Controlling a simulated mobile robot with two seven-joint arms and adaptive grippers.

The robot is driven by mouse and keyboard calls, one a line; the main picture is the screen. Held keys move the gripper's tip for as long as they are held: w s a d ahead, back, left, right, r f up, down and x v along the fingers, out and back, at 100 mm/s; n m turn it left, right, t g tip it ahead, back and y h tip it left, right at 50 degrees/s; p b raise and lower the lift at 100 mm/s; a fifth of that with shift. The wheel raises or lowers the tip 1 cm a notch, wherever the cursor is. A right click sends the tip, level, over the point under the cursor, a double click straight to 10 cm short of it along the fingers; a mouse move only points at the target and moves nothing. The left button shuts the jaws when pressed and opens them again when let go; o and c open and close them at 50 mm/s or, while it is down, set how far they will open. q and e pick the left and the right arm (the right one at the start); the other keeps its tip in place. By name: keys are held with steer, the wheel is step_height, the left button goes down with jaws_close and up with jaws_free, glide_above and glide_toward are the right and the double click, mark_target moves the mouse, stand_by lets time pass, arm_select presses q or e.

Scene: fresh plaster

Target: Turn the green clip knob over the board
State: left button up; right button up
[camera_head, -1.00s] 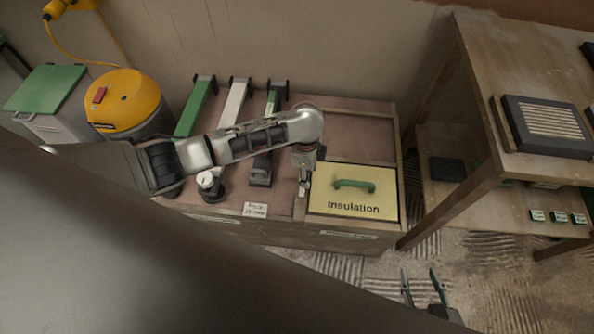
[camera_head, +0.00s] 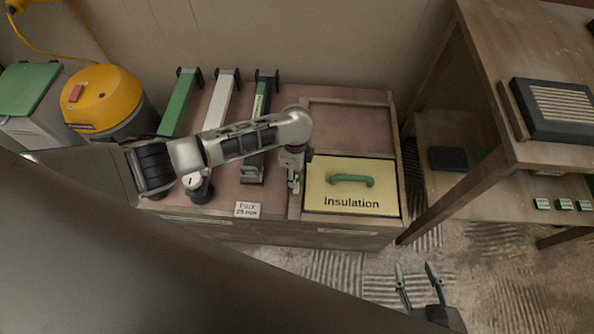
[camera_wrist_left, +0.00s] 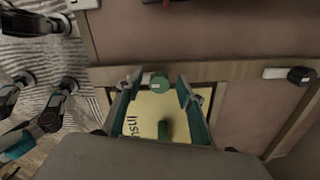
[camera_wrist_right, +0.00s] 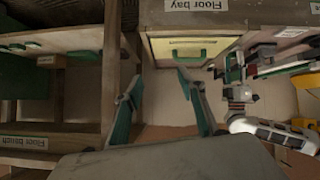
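The yellow board (camera_head: 325,172), marked "Insulation", lies in the right bay of the bench with a green handle (camera_head: 351,180) on it. The round green clip knob (camera_wrist_left: 160,82) sits at the board's edge, by the wooden frame, in the left wrist view. My left gripper (camera_head: 294,180) is over the board's left edge. In the left wrist view its teal fingers stand apart, one on each side of the knob, with gaps showing. The clip is mostly hidden by the gripper in the head view. My right gripper (camera_head: 418,284) is open and empty above the floor, in front of the bench.
Green and white long tools (camera_head: 218,102) lie on the bench, left of the board. A yellow vacuum (camera_head: 105,92) stands at far left. A wooden shelf table (camera_head: 490,60) with a dark framed filter (camera_head: 560,108) stands right. The floor before the bench is clear.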

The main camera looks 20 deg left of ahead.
arm_select(q)
steer(key=shift+r, duration=0.1)
steer(key=c, duration=0.9)
jaws_close()
arm_select(e)
steer(key=shift+d, duration=0.1)
